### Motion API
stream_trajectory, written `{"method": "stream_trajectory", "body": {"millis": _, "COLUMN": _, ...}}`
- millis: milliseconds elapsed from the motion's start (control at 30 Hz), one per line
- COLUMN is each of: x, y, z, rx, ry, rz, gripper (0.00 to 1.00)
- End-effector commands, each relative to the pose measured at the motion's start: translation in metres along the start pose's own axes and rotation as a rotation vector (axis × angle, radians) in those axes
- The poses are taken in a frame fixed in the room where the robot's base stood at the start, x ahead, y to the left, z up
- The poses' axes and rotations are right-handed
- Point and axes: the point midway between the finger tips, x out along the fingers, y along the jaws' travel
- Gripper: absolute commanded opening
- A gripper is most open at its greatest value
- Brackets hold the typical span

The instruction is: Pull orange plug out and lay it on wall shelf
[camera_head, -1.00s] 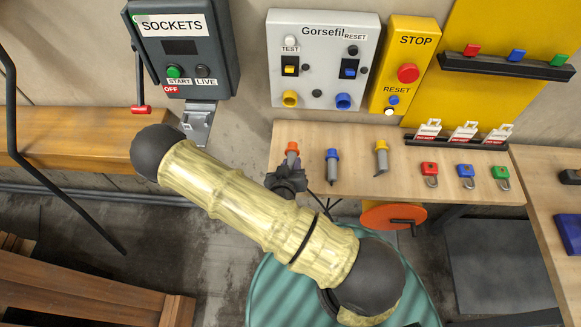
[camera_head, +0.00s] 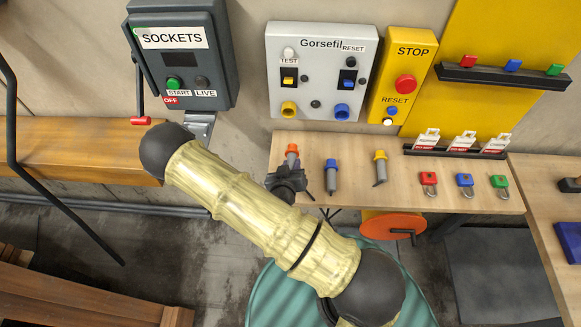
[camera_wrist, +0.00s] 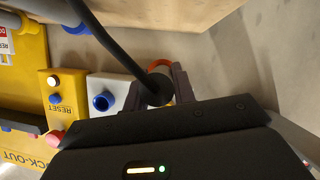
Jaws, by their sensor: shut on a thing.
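My gripper (camera_head: 289,181) is shut on the orange plug (camera_head: 292,151) at the left end of the wooden wall shelf (camera_head: 295,137). The plug's orange end points up above the jaws; its grey body is partly hidden by them. I cannot tell whether the plug touches the shelf. In the wrist view, my gripper's fingers (camera_wrist: 163,92) close around the plug, with its orange rim (camera_wrist: 159,64) showing behind a black cable end.
A blue-topped plug (camera_head: 331,176) and a yellow-topped plug (camera_head: 380,168) are on the shelf, with padlocks (camera_head: 465,184) farther right. The Gorsefil panel (camera_head: 318,60) and STOP box (camera_head: 411,65) are above. A black cable (camera_wrist: 112,45) crosses the wrist view.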

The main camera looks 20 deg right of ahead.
Motion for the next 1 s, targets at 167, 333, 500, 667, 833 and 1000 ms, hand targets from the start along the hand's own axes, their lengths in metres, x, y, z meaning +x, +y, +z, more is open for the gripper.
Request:
{"method": "stream_trajectory", "body": {"millis": 167, "x": 0.0, "y": 0.0, "z": 0.0, "rx": 0.0, "ry": 0.001, "rz": 0.0, "gripper": 0.0}}
{"method": "stream_trajectory", "body": {"millis": 333, "x": 0.002, "y": -0.002, "z": 0.005, "rx": 0.0, "ry": 0.001, "rz": 0.0, "gripper": 0.0}}
{"method": "stream_trajectory", "body": {"millis": 500, "x": 0.005, "y": -0.004, "z": 0.012, "rx": 0.0, "ry": 0.001, "rz": 0.0, "gripper": 0.0}}
{"method": "stream_trajectory", "body": {"millis": 667, "x": 0.007, "y": -0.006, "z": 0.017, "rx": 0.0, "ry": 0.001, "rz": 0.001, "gripper": 0.0}}
{"method": "stream_trajectory", "body": {"millis": 833, "x": 0.01, "y": -0.008, "z": 0.023, "rx": 0.0, "ry": 0.001, "rz": 0.001, "gripper": 0.0}}
{"method": "stream_trajectory", "body": {"millis": 1000, "x": 0.012, "y": -0.01, "z": 0.029, "rx": 0.0, "ry": 0.001, "rz": 0.0, "gripper": 0.0}}
